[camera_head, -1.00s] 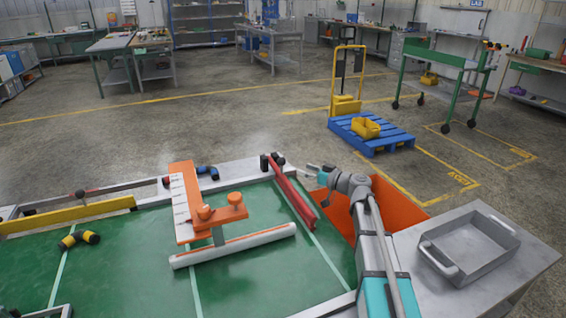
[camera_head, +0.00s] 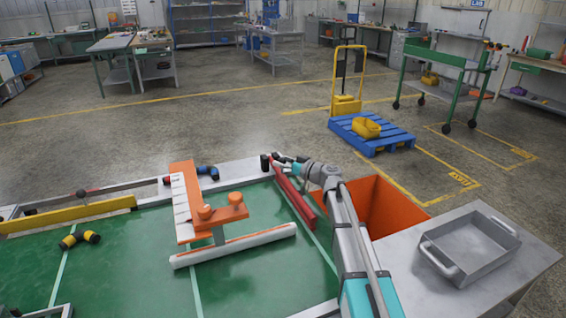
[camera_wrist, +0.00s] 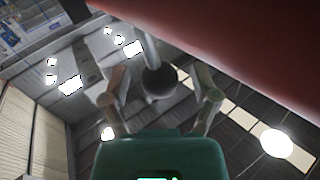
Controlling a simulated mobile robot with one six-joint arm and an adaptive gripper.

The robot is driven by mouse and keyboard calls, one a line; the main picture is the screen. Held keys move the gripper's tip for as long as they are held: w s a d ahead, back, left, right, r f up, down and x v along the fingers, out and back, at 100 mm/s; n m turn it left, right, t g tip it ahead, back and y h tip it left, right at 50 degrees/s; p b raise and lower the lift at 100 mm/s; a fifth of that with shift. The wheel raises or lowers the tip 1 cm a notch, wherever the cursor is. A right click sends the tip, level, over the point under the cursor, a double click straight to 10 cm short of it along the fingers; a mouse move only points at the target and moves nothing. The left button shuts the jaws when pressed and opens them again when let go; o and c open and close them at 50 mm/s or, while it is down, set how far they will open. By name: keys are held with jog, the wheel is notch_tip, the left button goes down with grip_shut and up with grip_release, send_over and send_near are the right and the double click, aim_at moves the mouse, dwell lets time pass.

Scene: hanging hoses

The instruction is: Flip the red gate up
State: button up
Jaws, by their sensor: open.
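The red gate (camera_head: 293,198) is a long red bar lying along the right part of the green table, with a dark end piece at its far end. In the wrist view its red surface (camera_wrist: 245,40) fills the upper right. A dark round knob (camera_wrist: 160,80) on a grey rod shows between my fingers in the wrist view; I cannot tell if they touch it. My gripper (camera_head: 282,159) is at the gate's far end. Its two fingers (camera_wrist: 160,98) are apart in the wrist view, which looks up towards the ceiling lights.
The green table (camera_head: 120,265) carries an orange bracket (camera_head: 183,205), a white rail (camera_head: 235,245) and a yellow gate (camera_head: 70,215) at left. An orange bin (camera_head: 385,205) is right of the red gate. A grey tray (camera_head: 470,245) stands on the right side table.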

grip_shut()
dwell(0.3)
jog(key=shift+r, duration=0.1)
